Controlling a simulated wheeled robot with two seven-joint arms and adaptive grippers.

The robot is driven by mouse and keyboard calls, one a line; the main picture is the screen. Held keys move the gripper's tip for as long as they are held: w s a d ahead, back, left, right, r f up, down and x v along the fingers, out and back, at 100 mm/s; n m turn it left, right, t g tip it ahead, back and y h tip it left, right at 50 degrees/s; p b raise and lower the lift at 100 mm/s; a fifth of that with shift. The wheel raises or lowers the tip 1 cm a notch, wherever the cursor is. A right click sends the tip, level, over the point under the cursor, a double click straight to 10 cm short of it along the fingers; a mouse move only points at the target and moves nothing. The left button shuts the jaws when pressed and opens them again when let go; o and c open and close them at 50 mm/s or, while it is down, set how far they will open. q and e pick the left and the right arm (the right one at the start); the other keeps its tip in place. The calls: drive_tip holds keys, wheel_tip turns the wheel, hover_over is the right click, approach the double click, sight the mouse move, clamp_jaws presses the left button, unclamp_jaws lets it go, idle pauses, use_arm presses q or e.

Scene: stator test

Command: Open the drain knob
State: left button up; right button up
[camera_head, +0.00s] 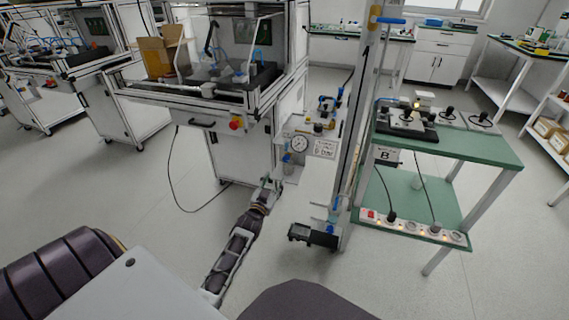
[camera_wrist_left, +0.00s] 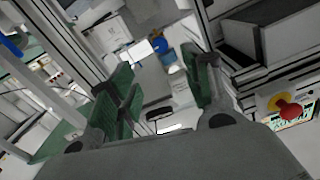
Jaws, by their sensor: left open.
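My left gripper (camera_head: 271,186) is low in front of the white panel stand, just below and left of the round pressure gauge (camera_head: 299,144). A small blue fitting (camera_head: 287,158) shows just above the gripper; I cannot tell for sure that it is the drain knob. In the left wrist view my left gripper (camera_wrist_left: 160,82) has its two green-padded fingers apart. A small blue part (camera_wrist_left: 173,70) shows between them, beyond the fingertips; the fingers do not visibly hold it. My right gripper is not in view.
A green two-tier table (camera_head: 490,147) with devices stands right of a tall post (camera_head: 363,110). A black block (camera_head: 313,235) sits at the post's foot. A machine cabinet with a red button (camera_head: 236,123) stands behind the arm; a cable lies on open floor at left.

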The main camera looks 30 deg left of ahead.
use_arm(q)
drive_tip(key=shift+w, duration=0.15)
drive_tip(key=b, duration=0.3)
approach(285, 160)
drive_tip(key=shift+w, duration=1.85)
drive_tip(key=shift+w+a+f+b, duration=0.15)
drive_tip(key=shift+w+a, duration=0.15)
drive_tip(key=shift+w, duration=0.15)
drive_tip(key=shift+w+a+r+b, duration=0.1)
drive_tip(key=shift+w+a+b, duration=0.05)
drive_tip(key=shift+w+a, duration=0.3)
drive_tip(key=shift+b+x, duration=0.5)
drive_tip(key=shift+x, duration=0.95)
drive_tip(key=shift+w+d, duration=0.1)
drive_tip(key=shift+d, duration=0.05)
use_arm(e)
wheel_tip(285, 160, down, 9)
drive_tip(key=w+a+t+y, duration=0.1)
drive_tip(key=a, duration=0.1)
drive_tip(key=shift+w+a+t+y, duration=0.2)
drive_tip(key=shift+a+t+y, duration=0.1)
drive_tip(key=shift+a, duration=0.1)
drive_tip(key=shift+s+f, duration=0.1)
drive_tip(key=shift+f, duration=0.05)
use_arm(q)
drive_tip(key=c, duration=1)
drive_tip(key=shift+c, duration=0.2)
